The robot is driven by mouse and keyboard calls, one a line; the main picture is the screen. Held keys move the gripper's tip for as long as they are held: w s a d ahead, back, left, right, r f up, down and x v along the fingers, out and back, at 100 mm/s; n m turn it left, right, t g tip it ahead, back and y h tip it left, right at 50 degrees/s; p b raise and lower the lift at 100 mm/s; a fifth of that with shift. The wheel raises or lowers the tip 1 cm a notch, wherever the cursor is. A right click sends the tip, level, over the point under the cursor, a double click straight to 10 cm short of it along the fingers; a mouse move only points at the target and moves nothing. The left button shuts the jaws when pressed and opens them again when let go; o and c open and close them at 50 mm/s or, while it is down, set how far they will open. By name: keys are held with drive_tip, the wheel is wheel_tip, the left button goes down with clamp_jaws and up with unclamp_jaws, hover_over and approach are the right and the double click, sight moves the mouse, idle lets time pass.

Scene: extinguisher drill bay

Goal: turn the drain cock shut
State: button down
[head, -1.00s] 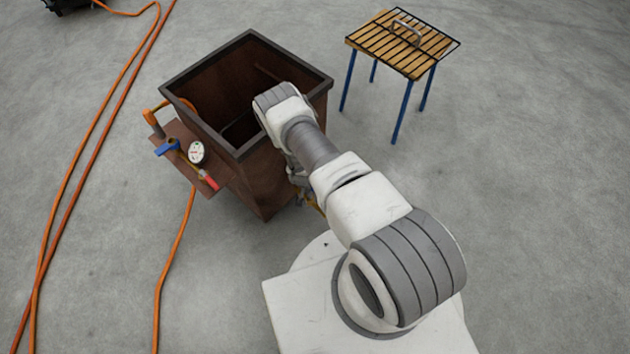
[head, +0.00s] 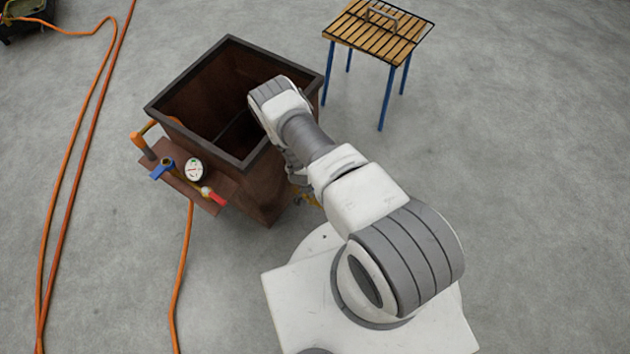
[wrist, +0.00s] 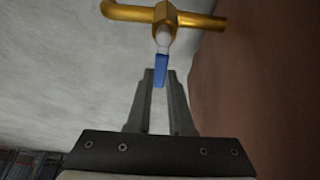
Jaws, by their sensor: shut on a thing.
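The drain cock shows in the wrist view as a brass body (wrist: 164,14) on a bent brass pipe, with a pale stem and a blue-tipped handle (wrist: 161,70). My gripper (wrist: 160,78) is shut on the blue handle, its fingertips on either side of the end. The handle points from the brass body toward my gripper. In the head view only a bit of yellow brass (head: 308,199) shows low beside the rusty tank (head: 270,190). My arm hides the handle and my fingertips there.
The open tank has a side shelf with a blue-handled valve (head: 162,168), a round gauge (head: 194,169) and a red handle (head: 213,196). An orange hose (head: 182,265) hangs below. A slatted table (head: 375,32) with blue legs stands behind right. The floor at right is clear.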

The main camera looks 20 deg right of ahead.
drive_tip(key=shift+s, duration=0.1)
idle(0.6)
drive_tip(key=c, duration=0.8)
unclamp_jaws()
